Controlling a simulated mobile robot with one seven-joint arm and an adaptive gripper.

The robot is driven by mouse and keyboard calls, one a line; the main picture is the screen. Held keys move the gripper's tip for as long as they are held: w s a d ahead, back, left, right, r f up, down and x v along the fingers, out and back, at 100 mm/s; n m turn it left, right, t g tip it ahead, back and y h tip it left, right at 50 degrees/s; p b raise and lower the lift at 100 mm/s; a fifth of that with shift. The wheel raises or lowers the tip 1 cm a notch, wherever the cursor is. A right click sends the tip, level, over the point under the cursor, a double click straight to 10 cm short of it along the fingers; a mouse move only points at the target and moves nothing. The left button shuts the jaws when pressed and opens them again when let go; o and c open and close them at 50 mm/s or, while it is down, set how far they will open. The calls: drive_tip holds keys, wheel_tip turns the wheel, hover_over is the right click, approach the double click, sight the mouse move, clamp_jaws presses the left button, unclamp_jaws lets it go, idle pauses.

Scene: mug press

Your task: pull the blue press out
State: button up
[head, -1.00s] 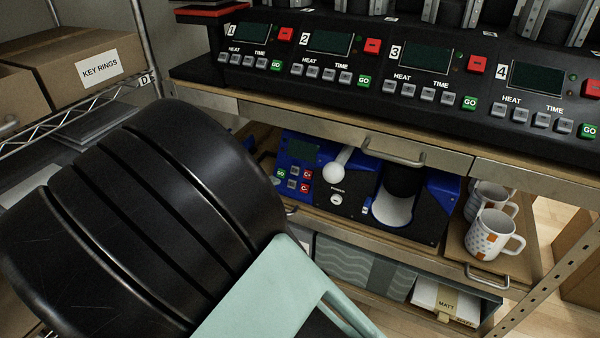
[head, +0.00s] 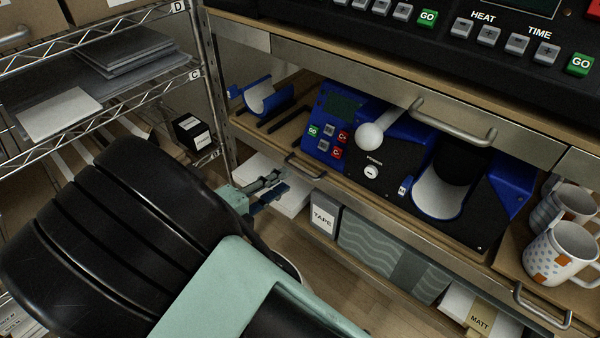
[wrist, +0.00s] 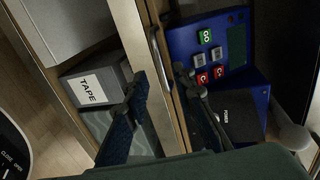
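The blue press (head: 325,128) sits on a wooden pull-out shelf under the counter, with its blue control panel and white knob showing. A metal handle (head: 305,168) is on the front edge of that shelf, below the panel. My gripper (head: 276,185) is just left of and below this handle in the head view. In the wrist view my gripper (wrist: 158,82) is open, with its two fingers apart and the handle (wrist: 157,58) showing between them. I cannot tell whether a finger touches the handle. The press panel (wrist: 210,55) is right of the fingers there.
Two mugs (head: 562,252) stand on a shelf right of the press. A counter drawer handle (head: 455,125) juts out above. A TAPE box (head: 323,215) and a patterned box (head: 385,258) are on the lower shelf. A wire rack (head: 130,95) stands at left.

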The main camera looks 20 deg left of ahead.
sight(298, 171)
drive_tip(key=b+x, duration=0.2)
drive_tip(key=x, duration=0.5)
drive_tip(key=shift+d, duration=0.1)
clamp_jaws()
